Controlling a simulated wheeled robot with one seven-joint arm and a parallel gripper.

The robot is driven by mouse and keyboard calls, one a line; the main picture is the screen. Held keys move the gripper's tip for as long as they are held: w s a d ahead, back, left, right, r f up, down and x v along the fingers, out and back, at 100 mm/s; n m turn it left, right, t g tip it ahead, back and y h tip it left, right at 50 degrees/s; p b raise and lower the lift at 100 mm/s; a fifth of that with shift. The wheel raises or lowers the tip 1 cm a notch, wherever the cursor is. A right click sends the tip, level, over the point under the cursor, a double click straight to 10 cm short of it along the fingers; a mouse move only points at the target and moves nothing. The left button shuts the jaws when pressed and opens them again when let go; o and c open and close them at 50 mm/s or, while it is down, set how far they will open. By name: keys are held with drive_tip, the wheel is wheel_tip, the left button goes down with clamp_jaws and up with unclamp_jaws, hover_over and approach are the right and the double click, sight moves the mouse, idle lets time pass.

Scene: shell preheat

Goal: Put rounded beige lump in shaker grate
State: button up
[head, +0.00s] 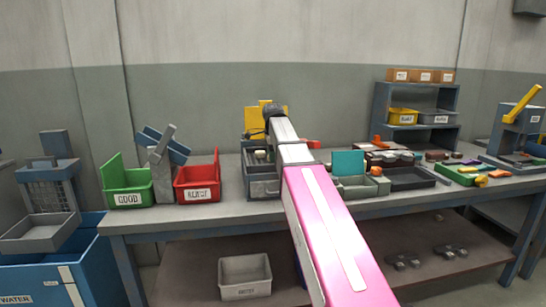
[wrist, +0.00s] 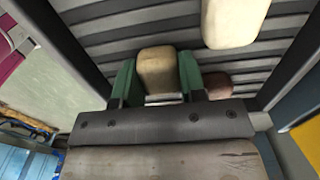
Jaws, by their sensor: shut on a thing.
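A rounded beige lump (wrist: 157,66) sits between the two green fingers of my gripper (wrist: 157,78) in the wrist view. The gripper is shut on it. Behind the lump is the grey slatted shaker grate (wrist: 110,42), bounded by dark side walls. The wrist view does not settle whether the lump touches the slats. In the head view, my arm reaches to the grey shaker box (head: 264,190) on the bench, and my gripper is hidden behind the arm.
A second beige lump (wrist: 235,20) and a brown lump (wrist: 219,85) lie on the slats right of my gripper. On the bench, a red bin (head: 197,184) and green bin (head: 127,190) stand left of the shaker; a grey tray with a teal plate (head: 348,163) stands right.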

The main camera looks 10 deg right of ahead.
drive_tip(key=shift+f, duration=0.15)
drive_tip(key=o, duration=0.9)
wheel_tip(320, 180, up, 12)
drive_tip(key=shift+r, duration=0.2)
